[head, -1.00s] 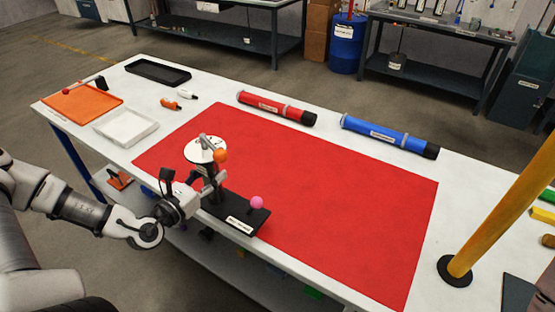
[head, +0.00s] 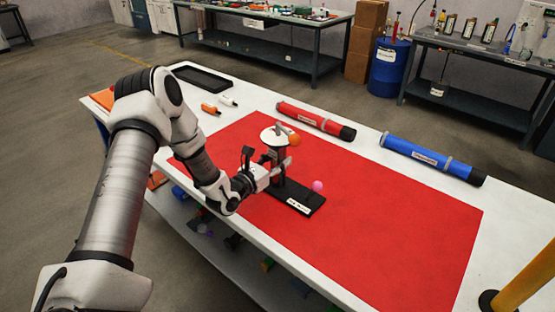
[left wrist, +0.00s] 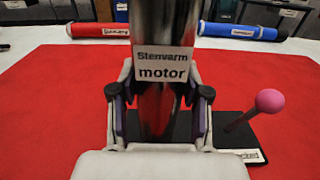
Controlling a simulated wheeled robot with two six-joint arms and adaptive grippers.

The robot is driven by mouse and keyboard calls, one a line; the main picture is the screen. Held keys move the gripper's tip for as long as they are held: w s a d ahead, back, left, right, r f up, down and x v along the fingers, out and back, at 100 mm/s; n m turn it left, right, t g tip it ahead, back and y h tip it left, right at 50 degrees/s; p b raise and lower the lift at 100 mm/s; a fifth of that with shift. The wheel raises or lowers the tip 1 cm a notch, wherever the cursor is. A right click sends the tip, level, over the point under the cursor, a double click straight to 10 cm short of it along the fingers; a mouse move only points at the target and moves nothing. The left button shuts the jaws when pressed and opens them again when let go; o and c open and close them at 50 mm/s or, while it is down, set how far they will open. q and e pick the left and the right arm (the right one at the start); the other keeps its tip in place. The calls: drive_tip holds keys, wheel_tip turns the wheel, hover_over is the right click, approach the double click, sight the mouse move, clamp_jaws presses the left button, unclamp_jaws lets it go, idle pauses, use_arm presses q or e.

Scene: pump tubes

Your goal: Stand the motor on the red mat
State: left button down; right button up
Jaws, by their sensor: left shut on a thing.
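The motor (head: 278,158) is upright, with a white disc on top and an orange ball at its side. In the left wrist view its shiny cylinder (left wrist: 163,28) carries a label reading "Stenvarm motor". My left gripper (head: 272,172) is shut on the cylinder, with a finger on each side in the left wrist view (left wrist: 160,112). A black plate (head: 300,197) with a pink ball on a stem (head: 317,186) extends right from the motor's foot. The motor and plate are over the red mat (head: 390,215); I cannot tell whether they touch it. My right gripper is out of view.
A red tube (head: 310,117) and a blue tube (head: 425,158) lie behind the mat. A black tray (head: 202,79) and small orange and white parts are at the far left. A yellow post (head: 525,280) stands right. The mat's right side is clear.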

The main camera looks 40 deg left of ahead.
use_arm(q)
drive_tip(key=shift+f, duration=0.1)
drive_tip(key=c, duration=0.5)
unclamp_jaws()
drive_tip(key=shift+c, duration=0.2)
drive_tip(key=shift+s, duration=0.1)
drive_tip(key=shift+s, duration=0.15)
drive_tip(key=s+p, duration=0.1)
drive_tip(key=s, duration=1)
drive_tip(key=shift+s+a, duration=0.35)
drive_tip(key=shift+a, duration=0.1)
